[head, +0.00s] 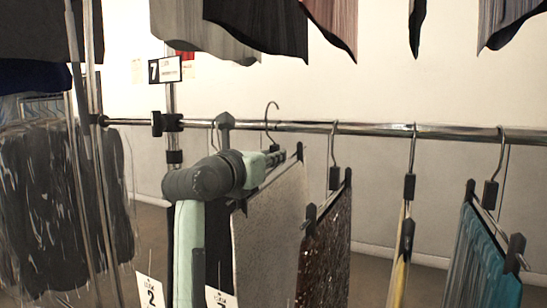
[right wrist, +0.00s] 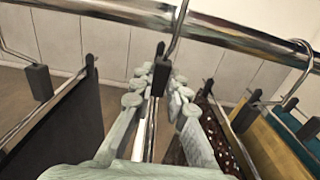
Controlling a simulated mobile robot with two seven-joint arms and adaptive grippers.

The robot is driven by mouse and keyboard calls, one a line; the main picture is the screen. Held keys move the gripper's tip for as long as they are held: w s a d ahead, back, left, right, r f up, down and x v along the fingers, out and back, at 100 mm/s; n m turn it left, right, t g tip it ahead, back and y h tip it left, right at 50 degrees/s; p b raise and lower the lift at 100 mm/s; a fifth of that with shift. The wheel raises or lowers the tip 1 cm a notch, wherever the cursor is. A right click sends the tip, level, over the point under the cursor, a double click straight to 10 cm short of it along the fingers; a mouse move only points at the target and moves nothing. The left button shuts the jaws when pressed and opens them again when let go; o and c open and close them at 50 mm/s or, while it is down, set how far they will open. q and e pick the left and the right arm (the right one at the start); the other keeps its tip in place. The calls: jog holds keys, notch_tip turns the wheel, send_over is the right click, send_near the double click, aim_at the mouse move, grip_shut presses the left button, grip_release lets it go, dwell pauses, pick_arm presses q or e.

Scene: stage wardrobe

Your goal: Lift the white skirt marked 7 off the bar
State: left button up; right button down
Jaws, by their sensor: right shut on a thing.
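The white speckled skirt (head: 268,230) hangs from a clip hanger below the bar (head: 375,129). A white tag (head: 220,298), cut off by the lower edge and seemingly showing a 7, is at its left side. The hanger's hook (head: 271,118) rises clearly higher above the bar than the neighbouring hooks; its curve looks clear of the bar. My right gripper (head: 268,158) is shut on this hanger, just under the bar. In the right wrist view, its fingers (right wrist: 158,92) close around the hanger below the hook (right wrist: 178,32). My left gripper is not in view.
A dark garment tagged 2 (head: 150,292) hangs close on the left. A brown sequined skirt (head: 326,255) hangs close on the right, then a yellow one (head: 398,270) and a teal one (head: 480,265). A number 7 sign (head: 165,70) stands above the bar. Garments hang overhead.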

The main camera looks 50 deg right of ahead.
jog(key=shift+b+v, duration=0.8)
jog(key=shift+v, duration=2.95)
jog(key=shift+r, duration=0.1)
